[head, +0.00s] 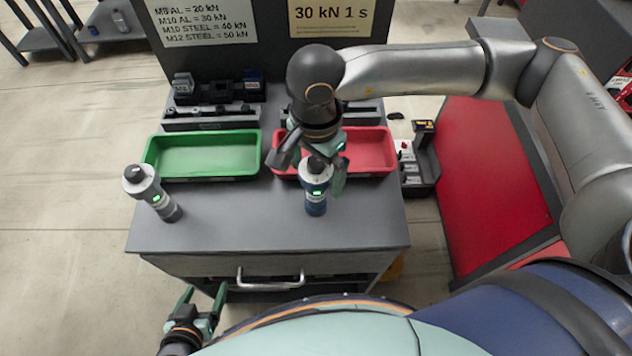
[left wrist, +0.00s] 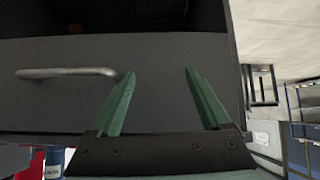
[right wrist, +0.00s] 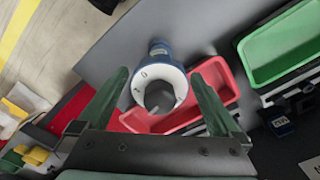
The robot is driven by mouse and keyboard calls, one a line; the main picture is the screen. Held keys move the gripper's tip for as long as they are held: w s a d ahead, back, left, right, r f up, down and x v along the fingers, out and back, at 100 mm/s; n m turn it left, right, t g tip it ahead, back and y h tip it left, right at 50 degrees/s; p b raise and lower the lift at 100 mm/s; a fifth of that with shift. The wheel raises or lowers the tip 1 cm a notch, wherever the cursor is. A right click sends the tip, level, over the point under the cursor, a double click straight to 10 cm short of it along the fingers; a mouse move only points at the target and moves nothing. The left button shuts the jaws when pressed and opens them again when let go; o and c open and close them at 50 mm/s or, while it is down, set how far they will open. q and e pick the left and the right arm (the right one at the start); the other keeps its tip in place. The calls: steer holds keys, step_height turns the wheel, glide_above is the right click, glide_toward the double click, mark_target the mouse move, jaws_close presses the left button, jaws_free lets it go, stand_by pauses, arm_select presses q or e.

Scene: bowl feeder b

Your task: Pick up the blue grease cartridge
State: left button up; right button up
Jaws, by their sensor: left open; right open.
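A similar tilted-looking device (head: 153,193) stands on the bench's left side. A green tray (head: 205,176) and a red tray (head: 378,172) lie behind, with dark holders beyond. A drawer handle (head: 270,284) projects in front. The bench middle between the devices is clear.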

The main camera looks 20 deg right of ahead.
mark_target(316, 202)
steer(key=shift+f, duration=1.35)
steer(key=c, duration=1.5)
steer(key=shift+r, duration=0.15)
